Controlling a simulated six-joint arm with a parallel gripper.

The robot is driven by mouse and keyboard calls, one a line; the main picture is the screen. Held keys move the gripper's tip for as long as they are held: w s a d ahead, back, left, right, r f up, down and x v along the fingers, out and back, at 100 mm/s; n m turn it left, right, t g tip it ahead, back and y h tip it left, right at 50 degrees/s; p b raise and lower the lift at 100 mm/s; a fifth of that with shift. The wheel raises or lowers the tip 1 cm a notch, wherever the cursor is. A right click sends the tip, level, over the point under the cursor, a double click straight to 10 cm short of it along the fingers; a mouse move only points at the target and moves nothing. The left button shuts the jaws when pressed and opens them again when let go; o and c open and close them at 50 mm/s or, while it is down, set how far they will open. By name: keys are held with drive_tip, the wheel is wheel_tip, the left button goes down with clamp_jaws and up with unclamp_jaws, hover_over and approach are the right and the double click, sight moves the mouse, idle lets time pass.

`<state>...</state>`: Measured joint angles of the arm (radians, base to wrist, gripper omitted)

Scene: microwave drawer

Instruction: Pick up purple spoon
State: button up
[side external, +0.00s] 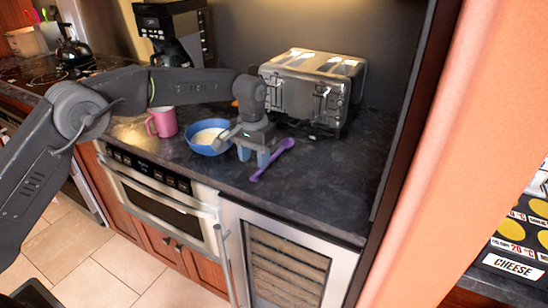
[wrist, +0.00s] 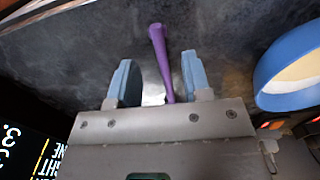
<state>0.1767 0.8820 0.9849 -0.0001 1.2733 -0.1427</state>
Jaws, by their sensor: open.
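The purple spoon (side external: 271,160) lies on the dark countertop near its front edge, right of the blue bowl. In the wrist view the spoon's purple handle (wrist: 161,62) runs between my two blue fingertips. My gripper (side external: 254,158) is open, low over the counter at the spoon. In the wrist view my gripper (wrist: 157,80) shows a gap on both sides of the handle, and the fingers look apart from it. The far end of the spoon is hidden by the gripper body in the wrist view.
A blue bowl (side external: 194,146) with white contents stands just left of my gripper, its rim also in the wrist view (wrist: 268,75). A pink mug (side external: 162,122) is further left. A silver toaster (side external: 305,94) stands behind. The counter (side external: 330,190) is clear to the right.

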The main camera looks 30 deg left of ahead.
sight(256, 173)
drive_tip(key=shift+d+f, duration=0.1)
drive_tip(key=shift+f, duration=2.25)
clamp_jaws()
